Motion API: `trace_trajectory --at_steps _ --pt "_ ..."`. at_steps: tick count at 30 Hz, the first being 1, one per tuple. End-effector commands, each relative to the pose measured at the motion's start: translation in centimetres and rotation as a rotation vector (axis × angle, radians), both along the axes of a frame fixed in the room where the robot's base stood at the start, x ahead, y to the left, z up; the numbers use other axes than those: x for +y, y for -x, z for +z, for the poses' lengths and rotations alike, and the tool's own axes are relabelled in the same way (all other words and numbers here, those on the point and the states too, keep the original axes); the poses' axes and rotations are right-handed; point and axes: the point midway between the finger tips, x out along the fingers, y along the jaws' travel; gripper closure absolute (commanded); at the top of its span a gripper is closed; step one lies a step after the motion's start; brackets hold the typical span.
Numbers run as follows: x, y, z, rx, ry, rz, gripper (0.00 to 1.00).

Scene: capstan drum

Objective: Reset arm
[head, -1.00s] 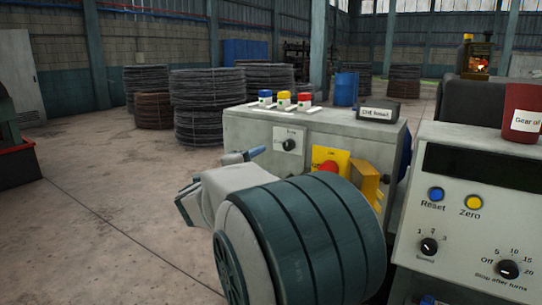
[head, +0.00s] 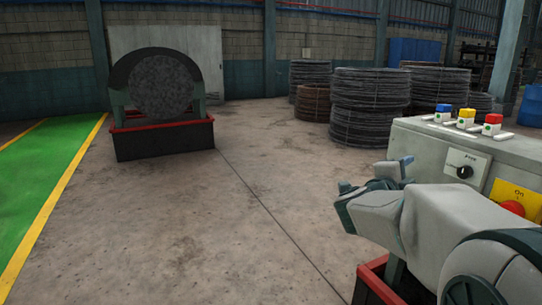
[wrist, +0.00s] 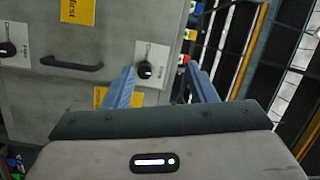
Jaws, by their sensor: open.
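My gripper (head: 376,174) is at the right of the head view, in front of and left of the grey control box (head: 436,143). Its two blue-grey fingers are apart with nothing between them. In the wrist view my gripper (wrist: 160,74) points at a grey panel (wrist: 60,105). A black knob (wrist: 145,69) on a white plate shows just beside the left fingertip; I cannot tell how far off it is. My grey arm fills the lower right of the head view.
The box carries blue, yellow and red buttons (head: 466,118), a black knob (head: 464,172) and a red button (head: 511,208). A machine in a red-edged base (head: 163,138) stands far left. Wire coils (head: 370,105) stand behind. The floor between is clear.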

Motion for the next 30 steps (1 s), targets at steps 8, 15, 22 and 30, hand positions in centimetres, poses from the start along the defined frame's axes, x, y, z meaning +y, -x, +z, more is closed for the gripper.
trace_trajectory --at_steps 8,15,22,30 --pt "9.2 -1.5 4.2 0.309 0.118 0.542 0.49" --pt "16.7 2.7 3.5 0.658 0.259 0.948 0.49" --pt "20.4 11.1 1.7 1.068 0.399 1.262 0.49" --pt "19.5 21.1 0.5 1.52 0.498 1.468 0.49"
